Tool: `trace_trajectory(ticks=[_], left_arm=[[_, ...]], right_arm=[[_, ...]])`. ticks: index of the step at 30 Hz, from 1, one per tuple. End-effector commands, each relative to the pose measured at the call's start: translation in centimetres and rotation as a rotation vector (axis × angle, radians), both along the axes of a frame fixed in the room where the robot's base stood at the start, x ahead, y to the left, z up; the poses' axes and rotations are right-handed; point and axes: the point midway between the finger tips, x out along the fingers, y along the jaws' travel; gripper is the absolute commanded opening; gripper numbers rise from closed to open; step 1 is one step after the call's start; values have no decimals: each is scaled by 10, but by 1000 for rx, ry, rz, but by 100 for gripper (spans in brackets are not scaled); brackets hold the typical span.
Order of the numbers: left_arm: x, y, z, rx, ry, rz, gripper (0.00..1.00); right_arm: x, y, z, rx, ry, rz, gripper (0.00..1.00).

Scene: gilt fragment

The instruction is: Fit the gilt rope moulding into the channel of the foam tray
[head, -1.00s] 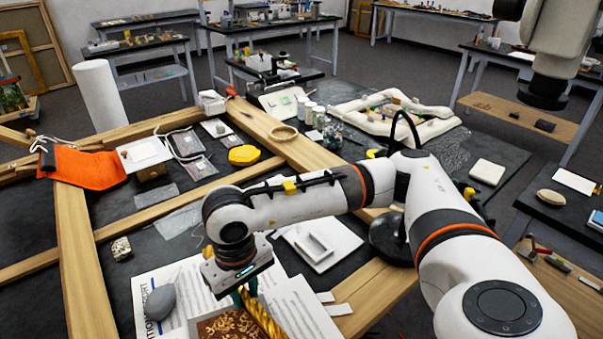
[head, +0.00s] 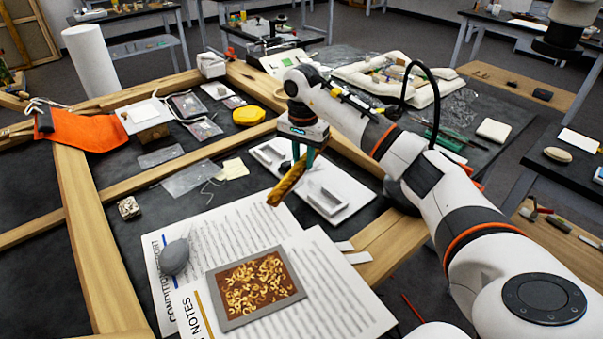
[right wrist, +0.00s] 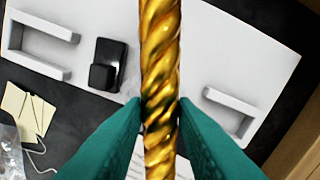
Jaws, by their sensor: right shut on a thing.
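The gilt rope moulding (head: 287,184) is a twisted golden rod, held tilted in my right gripper (head: 303,157). In the right wrist view, the green fingers are shut on the moulding (right wrist: 161,45) from both sides. The white foam tray (head: 343,180) lies below and behind it on the dark table. The tray (right wrist: 225,50) shows two raised U-shaped white parts, one on each side of the moulding. The moulding appears above the tray, apart from it. It hides the tray's middle, so I cannot tell the channel's full outline. My left gripper is not in view.
Printed sheets (head: 220,240) lie in front, with a grey-framed ornament panel (head: 255,287) and a grey stone-like lump (head: 175,257) on them. A wooden frame (head: 95,235) surrounds the work area. A yellow piece (head: 249,115) and clear bags (head: 190,178) lie left of the tray.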

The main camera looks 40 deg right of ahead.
Motion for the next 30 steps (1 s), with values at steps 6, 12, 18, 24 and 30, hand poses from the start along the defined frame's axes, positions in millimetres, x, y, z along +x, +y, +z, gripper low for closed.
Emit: trace_trajectory(ticks=[6, 12, 18, 24, 30], left_arm=[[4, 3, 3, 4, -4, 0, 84], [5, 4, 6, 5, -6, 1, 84], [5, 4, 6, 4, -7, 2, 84], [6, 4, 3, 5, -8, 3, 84], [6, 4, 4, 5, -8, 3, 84]], right_arm=[[0, 0, -18, 0, -1, 2, 1], [0, 1, -45, 1, 0, 2, 1], [0, 0, -49, 0, -3, 2, 1], [0, 0, -54, -1, -3, 3, 1], [0, 0, -52, 0, -2, 3, 47]])
